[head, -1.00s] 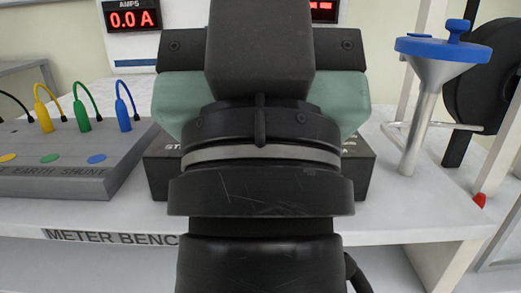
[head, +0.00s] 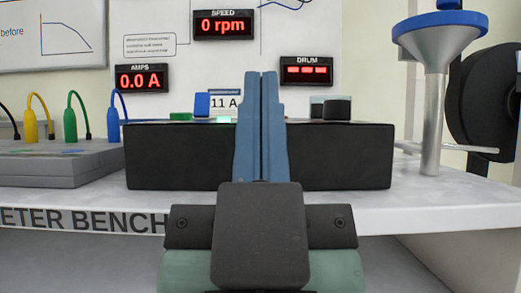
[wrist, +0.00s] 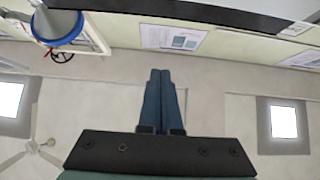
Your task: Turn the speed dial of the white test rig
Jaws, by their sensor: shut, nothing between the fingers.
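My gripper (head: 261,78) is shut and empty, with its two blue fingers together and pointing up in the head view. It stands in front of a black box (head: 160,155) on the bench and hides the box's middle. Behind, a red display marked SPEED (head: 223,25) reads 0 rpm. In the wrist view my shut fingers (wrist: 160,74) show against the ceiling. No part is clearly identifiable as the white test rig.
A blue-rimmed funnel (head: 440,35) on a grey stem and a dark wheel (head: 480,95) stand at the right. A grey block (head: 60,165) with coloured plugs and cables is at the left. The white bench (head: 430,200) has a bare strip at its front right.

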